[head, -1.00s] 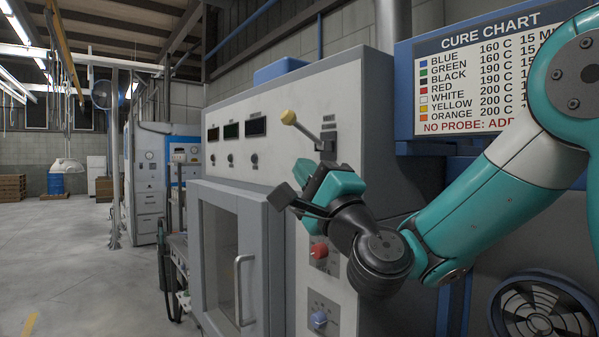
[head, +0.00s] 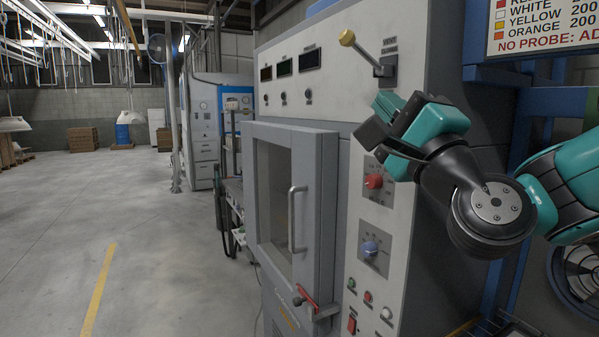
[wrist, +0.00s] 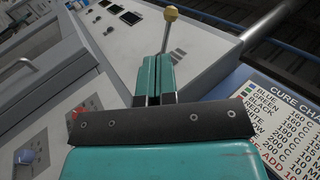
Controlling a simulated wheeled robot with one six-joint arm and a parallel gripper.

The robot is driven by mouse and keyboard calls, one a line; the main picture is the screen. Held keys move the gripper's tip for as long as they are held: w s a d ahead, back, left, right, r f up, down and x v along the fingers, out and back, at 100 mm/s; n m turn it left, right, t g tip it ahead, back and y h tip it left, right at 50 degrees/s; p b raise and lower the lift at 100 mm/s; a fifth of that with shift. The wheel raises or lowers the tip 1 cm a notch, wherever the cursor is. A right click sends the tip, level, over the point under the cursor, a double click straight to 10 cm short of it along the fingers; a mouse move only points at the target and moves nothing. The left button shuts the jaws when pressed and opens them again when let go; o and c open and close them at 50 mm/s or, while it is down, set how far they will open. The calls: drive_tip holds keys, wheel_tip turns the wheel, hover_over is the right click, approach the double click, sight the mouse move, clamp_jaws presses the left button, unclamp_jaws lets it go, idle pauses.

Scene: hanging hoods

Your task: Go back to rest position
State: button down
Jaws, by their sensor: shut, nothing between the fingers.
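My gripper (head: 379,121) is in front of the grey oven's control panel, to the right of the oven door, and holds nothing. In the wrist view its two teal fingers (wrist: 155,75) lie close together. The lever with a yellow knob (head: 347,38) stands out from the panel above and left of my gripper, apart from it. The same knob (wrist: 171,13) shows beyond the fingertips in the wrist view. My arm is folded in at the right of the head view.
The oven door (head: 290,200) with its upright handle (head: 297,220) is at the centre. A red knob (head: 374,181) and a blue knob (head: 370,248) sit below my gripper. A cure chart (head: 545,22) hangs at upper right. Open floor (head: 120,220) lies on the left.

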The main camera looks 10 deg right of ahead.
drive_tip(key=s+a+f+n+g+y, duration=0.4)
drive_tip(key=a+f+n+g+y, duration=0.2)
drive_tip(key=a+f+n+g, duration=0.75)
drive_tip(key=s+d+f+n+g+h, duration=0.3)
drive_tip(key=s+d+f+n+g, duration=0.1)
drive_tip(key=s+f+n+g, duration=0.1)
drive_tip(key=s+d+f+n+g+h, duration=0.4)
drive_tip(key=s+f+n+g, duration=0.1)
drive_tip(key=s, duration=0.4)
wheel_tip(320, 180, down, 2)
drive_tip(key=shift+d+f+g, duration=0.25)
drive_tip(key=shift+d+g, duration=0.05)
drive_tip(key=shift+g, duration=0.15)
